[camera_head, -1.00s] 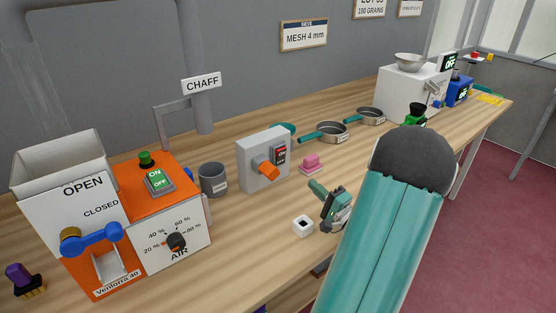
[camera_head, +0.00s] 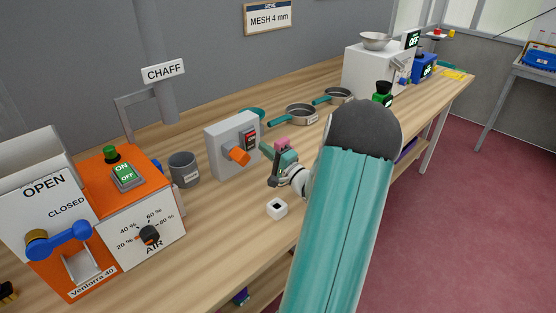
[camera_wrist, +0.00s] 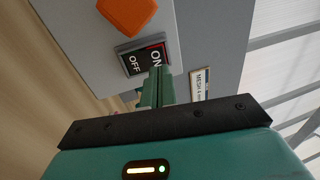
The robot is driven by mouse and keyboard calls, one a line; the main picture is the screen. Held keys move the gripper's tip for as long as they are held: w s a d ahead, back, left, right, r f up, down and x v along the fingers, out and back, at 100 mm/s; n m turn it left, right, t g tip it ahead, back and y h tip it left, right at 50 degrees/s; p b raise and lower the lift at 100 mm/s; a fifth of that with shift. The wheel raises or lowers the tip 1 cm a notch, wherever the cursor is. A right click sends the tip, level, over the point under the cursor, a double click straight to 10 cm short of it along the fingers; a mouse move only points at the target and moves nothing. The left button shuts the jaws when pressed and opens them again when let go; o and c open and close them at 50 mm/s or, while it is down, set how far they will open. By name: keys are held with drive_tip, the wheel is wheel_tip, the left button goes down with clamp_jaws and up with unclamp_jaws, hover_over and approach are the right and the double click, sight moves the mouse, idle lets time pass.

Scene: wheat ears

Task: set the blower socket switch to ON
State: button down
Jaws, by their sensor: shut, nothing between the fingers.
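The blower socket is a grey box (camera_head: 222,150) on the bench with an orange plug (camera_head: 238,157) in its front. Its ON/OFF rocker switch (camera_head: 250,140) is beside the plug. In the wrist view, the switch (camera_wrist: 143,58) shows its OFF and ON halves, with red along the ON side. I cannot tell which way it is set. My gripper (camera_head: 266,149) is shut and empty, just in front of the switch. In the wrist view, its fingertips (camera_wrist: 158,74) overlap the lower edge of the ON half; contact cannot be told.
An orange and white machine (camera_head: 128,205) with a blue lever stands left. A grey cup (camera_head: 184,170) is between it and the box. Sieve pans (camera_head: 300,115) are farther back.

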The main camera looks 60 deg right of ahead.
sight(252, 137)
drive_tip(key=shift+x, duration=1.9)
drive_tip(key=shift+w+r+g+y, duration=0.15)
drive_tip(key=shift+w+g+y, duration=0.15)
drive_tip(key=shift+w+g, duration=0.1)
drive_tip(key=shift+s+d, duration=0.1)
drive_tip(key=shift+s, duration=0.05)
